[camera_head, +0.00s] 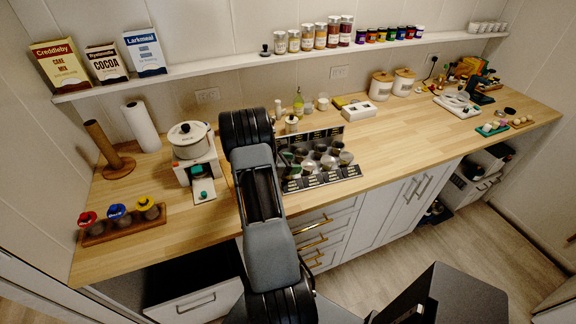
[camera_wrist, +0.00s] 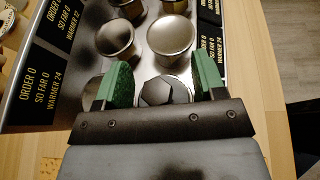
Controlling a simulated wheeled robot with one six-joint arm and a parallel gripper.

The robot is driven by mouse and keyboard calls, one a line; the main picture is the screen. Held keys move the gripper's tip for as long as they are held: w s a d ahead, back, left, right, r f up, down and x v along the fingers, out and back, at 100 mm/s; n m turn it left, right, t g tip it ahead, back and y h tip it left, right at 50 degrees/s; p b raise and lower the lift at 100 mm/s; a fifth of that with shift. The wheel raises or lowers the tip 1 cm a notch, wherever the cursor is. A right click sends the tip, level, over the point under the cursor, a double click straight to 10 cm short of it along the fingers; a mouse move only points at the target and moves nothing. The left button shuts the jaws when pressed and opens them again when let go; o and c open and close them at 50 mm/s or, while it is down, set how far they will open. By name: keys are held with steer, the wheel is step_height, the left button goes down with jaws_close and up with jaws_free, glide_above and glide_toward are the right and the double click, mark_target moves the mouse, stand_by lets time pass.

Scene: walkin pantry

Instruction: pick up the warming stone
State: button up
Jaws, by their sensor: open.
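A dark grey faceted lump (camera_wrist: 158,92), which looks like the warming stone, shows in the wrist view between my fingers. It appears to sit in or on a round metal cup, partly hidden by my gripper's body. My gripper (camera_wrist: 163,78) is open, with one green-padded finger on each side of the lump; I cannot tell whether either pad touches it. In the head view my arm reaches over the counter to the rack (camera_head: 322,178), and its links hide the lump.
Several metal cups (camera_wrist: 172,38) stand close ahead of my fingers in the rack. Black label panels (camera_wrist: 40,88) with order text flank them. A white machine with a pot (camera_head: 188,140) stands left of my arm. The wooden counter (camera_head: 400,125) is clear right of the rack.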

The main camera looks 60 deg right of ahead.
steer(key=shift+c, duration=0.3)
steer(key=c, duration=0.7)
steer(key=shift+c, duration=0.2)
